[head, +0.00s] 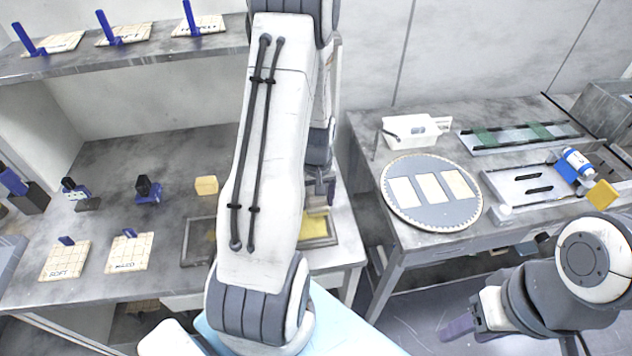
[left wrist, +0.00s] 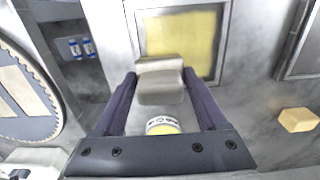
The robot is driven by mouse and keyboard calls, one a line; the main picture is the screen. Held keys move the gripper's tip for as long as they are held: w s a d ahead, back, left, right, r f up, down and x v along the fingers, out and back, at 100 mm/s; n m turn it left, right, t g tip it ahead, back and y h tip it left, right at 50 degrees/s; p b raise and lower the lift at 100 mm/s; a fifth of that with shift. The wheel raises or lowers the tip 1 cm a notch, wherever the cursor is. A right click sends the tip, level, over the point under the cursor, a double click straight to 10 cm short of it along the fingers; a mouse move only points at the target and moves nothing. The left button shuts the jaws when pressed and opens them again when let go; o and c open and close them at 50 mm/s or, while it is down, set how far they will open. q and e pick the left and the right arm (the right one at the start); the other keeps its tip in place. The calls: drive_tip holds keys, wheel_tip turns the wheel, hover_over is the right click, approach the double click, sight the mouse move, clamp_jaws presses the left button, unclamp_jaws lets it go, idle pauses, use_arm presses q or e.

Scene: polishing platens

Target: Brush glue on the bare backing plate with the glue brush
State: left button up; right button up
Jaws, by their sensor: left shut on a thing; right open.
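My left gripper (head: 320,190) is largely hidden behind my arm in the head view. In the left wrist view, its two dark fingers (left wrist: 163,98) are shut on a grey-beige block-like piece (left wrist: 160,82), which seems to be the glue brush. A round end with a yellow face and a lettered band (left wrist: 162,126) shows nearer the palm. Beyond the held piece lies a yellow square surface (left wrist: 190,40) in a grey frame, also seen in the head view (head: 314,227). I cannot tell whether they touch. My right gripper (head: 462,326) is open and empty at lower right. I cannot identify the bare backing plate with certainty.
A second grey frame (head: 198,243) lies left of my arm, near a yellow block (head: 206,185). A round toothed platen (head: 432,214) with three pale pads lies on the right table.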

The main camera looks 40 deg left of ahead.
use_arm(q)
drive_tip(key=shift+s+r+p, duration=0.2)
drive_tip(key=shift+r+p, duration=0.15)
drive_tip(key=shift+r, duration=0.4)
drive_tip(key=shift+w+r+p, duration=0.15)
drive_tip(key=shift+r+p, duration=0.5)
drive_tip(key=shift+r, duration=0.05)
drive_tip(key=shift+r+p, duration=1.15)
drive_tip(key=shift+r, duration=0.2)
